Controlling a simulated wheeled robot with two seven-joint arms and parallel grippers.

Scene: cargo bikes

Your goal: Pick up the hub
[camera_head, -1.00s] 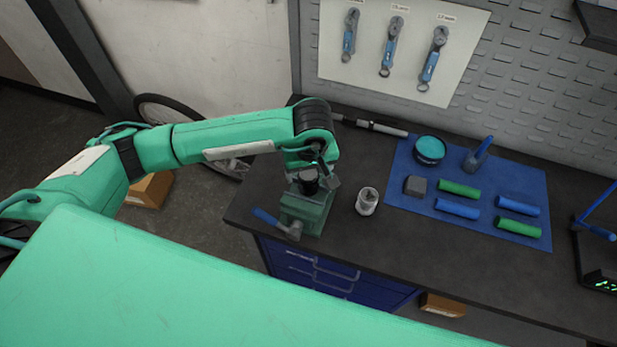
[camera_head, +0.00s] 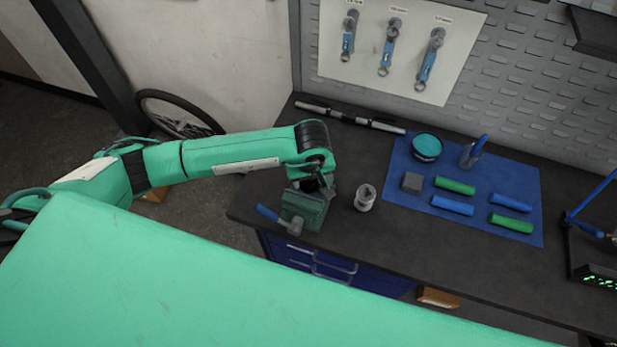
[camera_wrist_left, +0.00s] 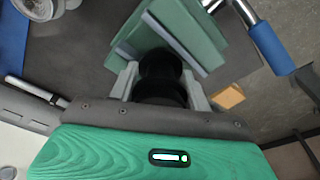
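The hub (camera_wrist_left: 162,72) looks like the black, stepped, round part in the left wrist view. It stands at the green vise (camera_wrist_left: 178,28), which also shows on the bench corner in the head view (camera_head: 303,208). My left gripper (camera_wrist_left: 160,82) points down at the vise with one pale finger on each side of the black part. The fingers look spread around it; whether they touch it is hard to see. In the head view my left gripper (camera_head: 318,184) sits just over the vise and mostly hides the part. My right gripper is not in view.
A silver cylindrical part (camera_head: 365,198) stands on the bench close right of the vise. The vise's blue-gripped handle (camera_head: 272,215) sticks out front left. A blue mat (camera_head: 400,195) with grips and a tin lies further right. A silver-black rod (camera_head: 350,118) lies behind.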

